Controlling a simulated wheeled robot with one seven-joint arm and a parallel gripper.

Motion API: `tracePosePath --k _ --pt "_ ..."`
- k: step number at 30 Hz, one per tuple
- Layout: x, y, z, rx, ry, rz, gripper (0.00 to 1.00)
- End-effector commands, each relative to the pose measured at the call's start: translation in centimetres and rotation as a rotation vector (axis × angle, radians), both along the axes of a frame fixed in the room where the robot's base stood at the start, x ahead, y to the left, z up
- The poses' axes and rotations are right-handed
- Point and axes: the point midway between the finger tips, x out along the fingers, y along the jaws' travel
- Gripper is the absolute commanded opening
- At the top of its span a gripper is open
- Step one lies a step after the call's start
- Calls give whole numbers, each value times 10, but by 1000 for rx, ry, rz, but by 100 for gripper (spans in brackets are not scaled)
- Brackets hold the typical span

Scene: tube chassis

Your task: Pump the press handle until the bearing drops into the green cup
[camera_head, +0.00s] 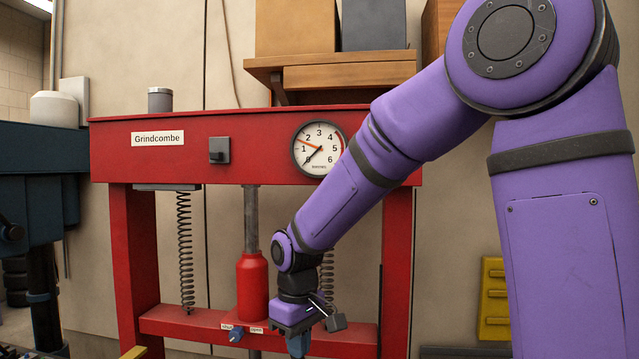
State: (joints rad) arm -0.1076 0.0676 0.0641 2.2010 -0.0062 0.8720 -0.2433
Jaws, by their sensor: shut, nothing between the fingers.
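The red press frame (250,150), labelled "Grindcombe", stands ahead. A red bottle jack (252,285) with a grey ram above sits on its lower crossbeam (190,323). A blue valve knob (236,334) is at the jack's foot, between two small labels. The round gauge (319,149) has a dark needle near 0 and an orange pointer between 1 and 2. My gripper (298,347) points down just right of the jack, in front of the crossbeam. It is shut and empty. I cannot make out the pump handle, the bearing or the green cup.
My purple arm covers the press's right side. Two coil springs hang in the frame, the left one (185,250) in clear view. A dark blue machine (40,165) stands at left. A wooden shelf (345,62) with boxes is above, and a yellow rack (494,298) at right.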

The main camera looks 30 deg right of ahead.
Motion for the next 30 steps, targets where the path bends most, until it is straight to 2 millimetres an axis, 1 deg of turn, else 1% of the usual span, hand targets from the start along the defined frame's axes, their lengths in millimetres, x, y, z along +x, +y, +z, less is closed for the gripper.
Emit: tracePosePath --k 1,9,15,18,22,30 --pt "0 0 7 1 -2 0 0" --pt "0 0 45 0 -2 0 0" --pt "0 0 71 0 -1 0 0" --pt "0 0 81 0 -1 0 0" --pt "0 0 86 0 1 0 0" --pt "0 0 85 0 1 0 0"
